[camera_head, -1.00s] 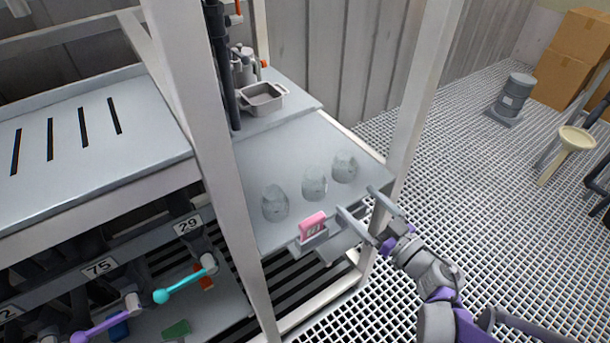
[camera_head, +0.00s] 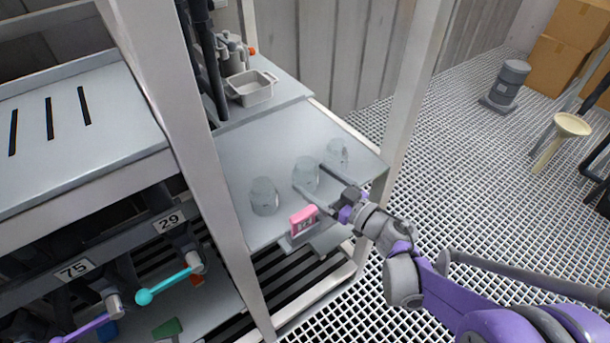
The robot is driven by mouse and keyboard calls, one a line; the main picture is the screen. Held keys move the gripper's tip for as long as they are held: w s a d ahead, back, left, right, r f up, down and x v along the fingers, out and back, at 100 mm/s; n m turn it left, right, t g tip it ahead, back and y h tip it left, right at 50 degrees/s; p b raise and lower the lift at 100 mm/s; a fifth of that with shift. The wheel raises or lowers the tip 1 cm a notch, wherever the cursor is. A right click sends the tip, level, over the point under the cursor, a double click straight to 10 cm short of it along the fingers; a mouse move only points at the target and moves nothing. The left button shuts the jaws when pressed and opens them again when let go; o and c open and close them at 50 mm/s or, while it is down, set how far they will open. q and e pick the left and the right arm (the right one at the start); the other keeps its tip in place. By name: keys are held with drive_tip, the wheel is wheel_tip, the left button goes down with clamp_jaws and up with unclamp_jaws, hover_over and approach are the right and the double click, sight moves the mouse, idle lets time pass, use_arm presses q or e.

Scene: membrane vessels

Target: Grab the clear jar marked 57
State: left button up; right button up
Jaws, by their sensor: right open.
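Three clear jars stand in a row on the grey shelf (camera_head: 258,150): a left jar (camera_head: 264,197), a middle jar (camera_head: 305,172) and a right jar (camera_head: 338,152). I cannot read a number on any jar. A pink tag (camera_head: 303,219) in a holder at the shelf's front edge has a marking too small to read. My right gripper (camera_head: 310,177) is open, low over the shelf, its fingertips at the near side of the middle jar, one toward each side. I cannot tell whether they touch it. My left gripper is out of view.
A white upright post (camera_head: 190,120) stands left of the shelf and another (camera_head: 408,100) right of it. A metal tray (camera_head: 250,88) sits behind the jars. Levers with teal (camera_head: 165,286) and purple handles and plates 29 and 75 are lower left.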

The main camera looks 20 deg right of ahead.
drive_tip(key=shift+x, duration=1.05)
drive_tip(key=c, duration=1.2)
drive_tip(key=shift+c, duration=0.2)
